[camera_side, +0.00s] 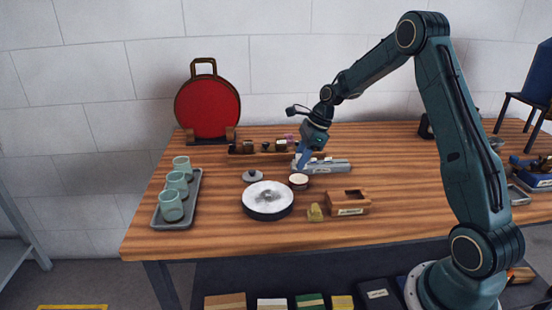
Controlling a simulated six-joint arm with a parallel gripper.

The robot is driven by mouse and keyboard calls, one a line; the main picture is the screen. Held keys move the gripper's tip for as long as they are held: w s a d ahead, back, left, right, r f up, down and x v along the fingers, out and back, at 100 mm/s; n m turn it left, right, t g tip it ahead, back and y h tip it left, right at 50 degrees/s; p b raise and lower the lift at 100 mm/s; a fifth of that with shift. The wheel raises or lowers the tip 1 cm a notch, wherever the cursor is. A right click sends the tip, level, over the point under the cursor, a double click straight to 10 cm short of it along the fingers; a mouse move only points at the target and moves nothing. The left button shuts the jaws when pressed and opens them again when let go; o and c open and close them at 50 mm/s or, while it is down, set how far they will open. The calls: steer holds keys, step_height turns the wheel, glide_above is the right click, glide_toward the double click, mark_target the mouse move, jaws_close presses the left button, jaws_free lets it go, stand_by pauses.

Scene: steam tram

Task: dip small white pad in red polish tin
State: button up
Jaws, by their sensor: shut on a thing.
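My gripper (302,162) points down above the middle of the wooden table, shut on what seems to be the small white pad. The pad is too small and too covered by the fingers to make out clearly. A small round tin (299,182) with a pale top stands just below and in front of the gripper. I take it for the polish tin, but its red content is not clear from here. The fingertips look a little above and behind it; I cannot tell whether anything touches it.
A grey lid (252,176) and a white-topped round dish (268,203) lie left of the tin. A wooden box (348,202) and yellowish block (315,212) stand in front. A tray (161,217) with cups is at left, a red disc (208,108) at the back.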

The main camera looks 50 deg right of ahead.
steer(key=shift+r, duration=1.2)
steer(key=shift+f, duration=0.1)
